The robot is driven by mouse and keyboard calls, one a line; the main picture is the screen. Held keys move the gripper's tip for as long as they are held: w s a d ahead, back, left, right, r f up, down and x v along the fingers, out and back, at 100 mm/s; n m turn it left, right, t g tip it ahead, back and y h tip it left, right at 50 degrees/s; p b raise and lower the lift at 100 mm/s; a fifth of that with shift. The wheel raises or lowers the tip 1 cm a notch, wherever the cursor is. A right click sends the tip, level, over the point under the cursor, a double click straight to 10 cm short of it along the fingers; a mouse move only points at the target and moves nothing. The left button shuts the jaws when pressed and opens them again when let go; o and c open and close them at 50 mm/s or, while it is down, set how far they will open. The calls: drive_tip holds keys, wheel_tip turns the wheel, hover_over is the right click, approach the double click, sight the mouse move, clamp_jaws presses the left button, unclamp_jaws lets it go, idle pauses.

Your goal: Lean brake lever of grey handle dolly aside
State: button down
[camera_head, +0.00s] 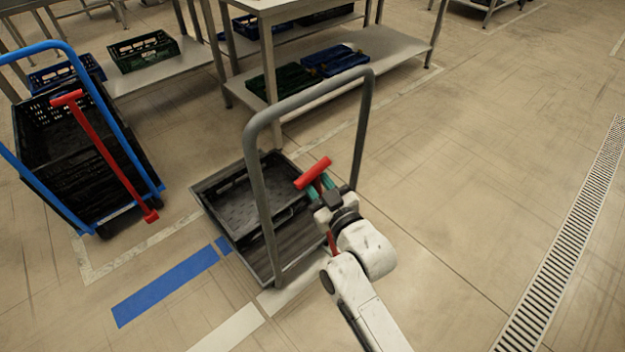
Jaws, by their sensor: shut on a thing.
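The grey handle dolly (254,177) stands on the floor in the middle of the view, its tall grey loop handle rising on the near side. Its red brake lever (313,172) has a T-shaped grip and leans up and to the left, within the handle loop in the picture. My gripper (322,188), with green fingers, is shut on the lever just below its red grip. The gripper and wrist hide the middle of the lever; a red lower piece shows below the wrist.
A black crate (263,209) sits on the grey dolly. A blue handle dolly (127,118) with black crates and its own red lever (105,155) stands to the left. Metal tables (385,57) with crates stand behind. The floor at right is open, with a drain grate (568,245).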

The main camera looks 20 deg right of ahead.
drive_tip(key=shift+s+a+f, duration=0.15)
drive_tip(key=shift+a+f, duration=0.05)
drive_tip(key=shift+a, duration=0.25)
drive_tip(key=c, duration=0.9)
unclamp_jaws()
drive_tip(key=shift+a, duration=0.25)
drive_tip(key=shift+c, duration=0.2)
